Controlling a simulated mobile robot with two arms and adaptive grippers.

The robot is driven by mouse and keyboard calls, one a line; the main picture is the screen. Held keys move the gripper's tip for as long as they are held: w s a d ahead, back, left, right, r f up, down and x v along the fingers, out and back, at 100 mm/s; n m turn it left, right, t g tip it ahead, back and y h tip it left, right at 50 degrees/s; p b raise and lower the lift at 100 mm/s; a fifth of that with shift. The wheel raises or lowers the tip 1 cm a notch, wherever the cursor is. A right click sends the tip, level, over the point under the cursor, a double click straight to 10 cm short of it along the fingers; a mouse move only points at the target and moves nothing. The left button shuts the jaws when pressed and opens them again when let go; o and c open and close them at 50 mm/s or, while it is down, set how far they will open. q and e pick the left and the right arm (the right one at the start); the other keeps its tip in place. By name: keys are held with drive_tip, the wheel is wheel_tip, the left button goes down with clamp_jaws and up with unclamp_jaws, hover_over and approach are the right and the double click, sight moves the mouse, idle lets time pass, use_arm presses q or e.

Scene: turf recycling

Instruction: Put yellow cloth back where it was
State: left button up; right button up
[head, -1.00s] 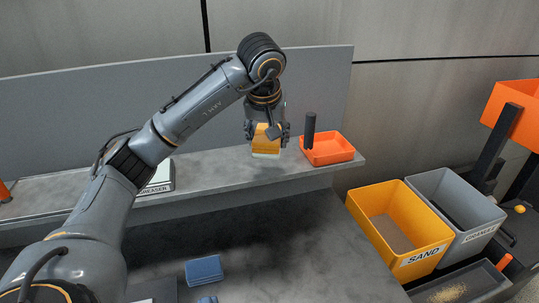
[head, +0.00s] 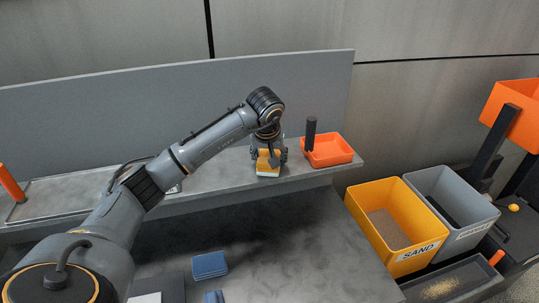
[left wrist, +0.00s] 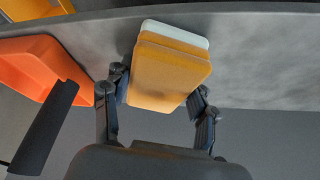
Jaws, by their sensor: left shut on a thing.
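The yellow cloth (head: 267,161) is a folded orange-yellow stack with a pale whitish layer at one face. It is at the raised grey shelf (head: 222,176), left of the orange tray; I cannot tell for certain whether it touches the shelf. My left gripper (head: 268,156) is shut on it from above, a finger on each side. In the left wrist view the yellow cloth (left wrist: 170,75) sits between the two fingertips (left wrist: 160,85), with the pale layer at its far edge. My right gripper is not in view.
An orange tray (head: 335,152) with a dark upright handle (head: 311,134) stands close right of the gripper. Blue folded cloths (head: 209,265) lie on the lower bench. A yellow SAND bin (head: 362,220) and a grey bin (head: 470,240) stand right. A grey panel backs the shelf.

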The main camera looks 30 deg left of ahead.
use_arm(q)
drive_tip(key=shift+f, duration=0.15)
drive_tip(key=o, duration=1)
drive_tip(key=shift+r, duration=0.25)
drive_tip(key=shift+s+d+r, duration=0.1)
drive_tip(key=shift+r, duration=0.25)
drive_tip(key=b+v, duration=0.3)
drive_tip(key=v, duration=0.6)
drive_tip(key=shift+s+d+r, duration=0.1)
drive_tip(key=shift+d+r, duration=0.05)
drive_tip(key=shift+r, duration=0.15)
drive_tip(key=shift+s+d+r, duration=0.1)
drive_tip(key=shift+s+r, duration=0.2)
drive_tip(key=shift+r, duration=0.35)
drive_tip(key=shift+f, duration=0.1)
